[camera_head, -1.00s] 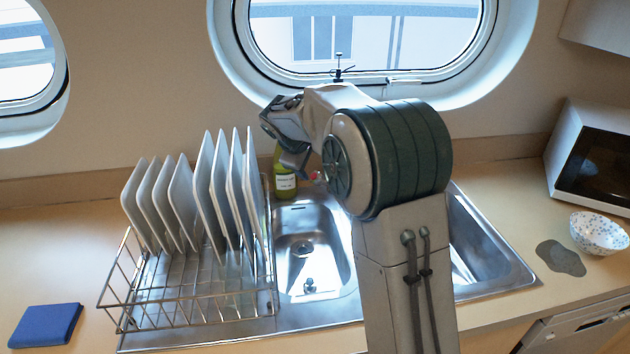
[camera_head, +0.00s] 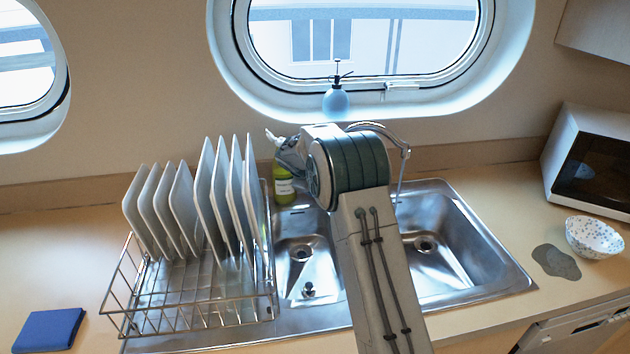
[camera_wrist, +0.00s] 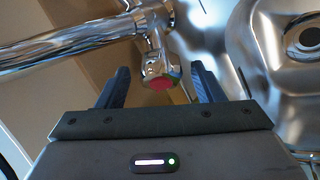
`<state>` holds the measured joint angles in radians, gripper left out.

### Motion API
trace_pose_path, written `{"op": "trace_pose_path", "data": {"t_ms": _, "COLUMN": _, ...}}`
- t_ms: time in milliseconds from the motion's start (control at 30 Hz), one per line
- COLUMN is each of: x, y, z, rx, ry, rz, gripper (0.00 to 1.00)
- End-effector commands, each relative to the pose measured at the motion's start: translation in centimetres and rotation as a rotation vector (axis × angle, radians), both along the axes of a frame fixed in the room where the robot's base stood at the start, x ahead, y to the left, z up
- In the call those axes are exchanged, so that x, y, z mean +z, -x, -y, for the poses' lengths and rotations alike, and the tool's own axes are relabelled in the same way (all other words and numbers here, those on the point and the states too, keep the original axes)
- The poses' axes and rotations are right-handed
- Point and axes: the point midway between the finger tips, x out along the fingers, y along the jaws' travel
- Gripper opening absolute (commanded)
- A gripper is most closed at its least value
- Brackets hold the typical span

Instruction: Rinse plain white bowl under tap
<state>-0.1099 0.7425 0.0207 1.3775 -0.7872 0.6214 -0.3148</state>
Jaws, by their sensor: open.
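The chrome tap shows its curved spout (camera_head: 402,160) behind my arm, over the right part of the sink. In the wrist view its lever or knob (camera_wrist: 160,72), with a red and green mark, sits between the fingertips of my open gripper (camera_wrist: 160,86). I cannot tell whether the fingers touch it. My gripper is hidden behind my arm in the head view. No plain white bowl shows; the bowl (camera_head: 594,237) at the right has blue speckles.
A dish rack (camera_head: 190,322) with several white plates stands left of the sink. A green bottle (camera_head: 283,185) is behind the left basin, a blue spray bottle (camera_head: 336,101) on the sill. A grey mat (camera_head: 556,262), microwave (camera_head: 590,165) and blue cloth (camera_head: 48,329) lie around.

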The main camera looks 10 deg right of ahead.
Motion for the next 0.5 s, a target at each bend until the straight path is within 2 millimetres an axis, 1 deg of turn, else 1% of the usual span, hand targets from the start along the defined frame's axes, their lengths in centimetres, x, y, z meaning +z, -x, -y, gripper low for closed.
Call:
{"op": "trace_pose_path", "data": {"t_ms": 67, "x": -0.56, "y": -0.33, "z": 0.26, "rx": -0.001, "ry": 0.000, "rz": -0.003, "gripper": 0.61}}
{"op": "trace_pose_path", "data": {"t_ms": 200, "x": -0.99, "y": -0.66, "z": 0.47, "rx": -0.001, "ry": 0.000, "rz": 0.000, "gripper": 0.61}}
{"op": "trace_pose_path", "data": {"t_ms": 467, "x": -1.11, "y": -0.71, "z": 0.50, "rx": -0.001, "ry": 0.000, "rz": 0.000, "gripper": 0.61}}
{"op": "trace_pose_path", "data": {"t_ms": 500, "x": -1.11, "y": -0.70, "z": 0.50, "rx": -0.001, "ry": 0.000, "rz": 0.000, "gripper": 0.56}}
